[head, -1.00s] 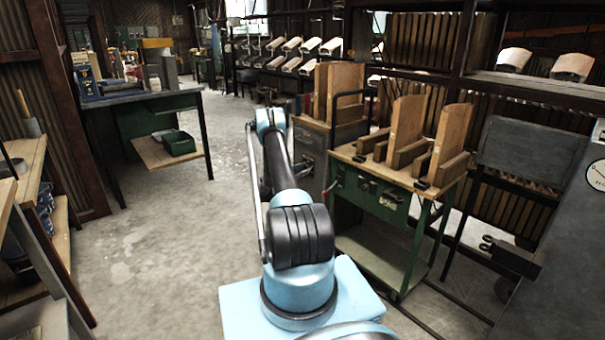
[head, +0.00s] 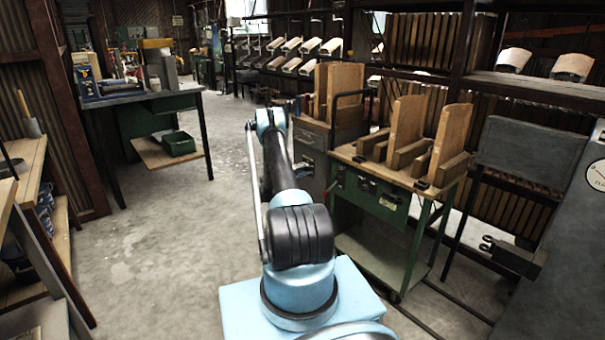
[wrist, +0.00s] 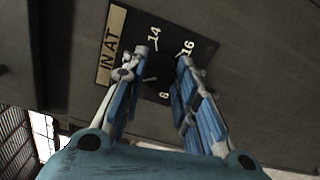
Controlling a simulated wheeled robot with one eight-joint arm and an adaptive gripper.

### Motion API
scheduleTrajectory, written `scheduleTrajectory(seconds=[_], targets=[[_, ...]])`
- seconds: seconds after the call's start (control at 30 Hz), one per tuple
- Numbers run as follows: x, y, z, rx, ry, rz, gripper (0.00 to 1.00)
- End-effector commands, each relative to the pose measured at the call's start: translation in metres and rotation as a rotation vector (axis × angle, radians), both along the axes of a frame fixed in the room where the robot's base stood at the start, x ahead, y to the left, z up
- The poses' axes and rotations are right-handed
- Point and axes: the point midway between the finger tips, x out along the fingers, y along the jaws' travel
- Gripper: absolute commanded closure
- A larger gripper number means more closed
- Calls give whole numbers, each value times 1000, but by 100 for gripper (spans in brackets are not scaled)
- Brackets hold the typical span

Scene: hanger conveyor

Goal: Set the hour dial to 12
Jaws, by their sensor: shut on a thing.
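In the wrist view, the hour dial's dark plate (wrist: 172,22) is on a grey panel, with the printed numbers 14, 16 and 8 readable around the middle. A tan label reading "IN AT" (wrist: 110,45) runs along its left side. My gripper (wrist: 167,62) is in front of the plate, with one blue finger on each side of the dial's dark centre. It is shut on the dial's knob, which is mostly hidden in shadow between the fingers. The dial's setting cannot be read. In the head view neither the gripper nor this dial shows.
In the head view, a green cart with wooden pieces (head: 392,170) stands close to the right of my arm. A workbench (head: 145,95) is at the back left, and shelves (head: 35,200) are at the left edge. The concrete floor between (head: 160,245) is clear.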

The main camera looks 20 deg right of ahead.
Motion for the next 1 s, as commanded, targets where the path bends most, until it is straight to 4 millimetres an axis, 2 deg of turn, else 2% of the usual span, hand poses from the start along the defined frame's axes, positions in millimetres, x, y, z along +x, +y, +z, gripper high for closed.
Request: scheduleTrajectory(seconds=[0.5, 1.0], targets=[[-2, 0, -3, 159, -426, -3, 96], [-1, 0, -3, 226, -613, -3, 96]])
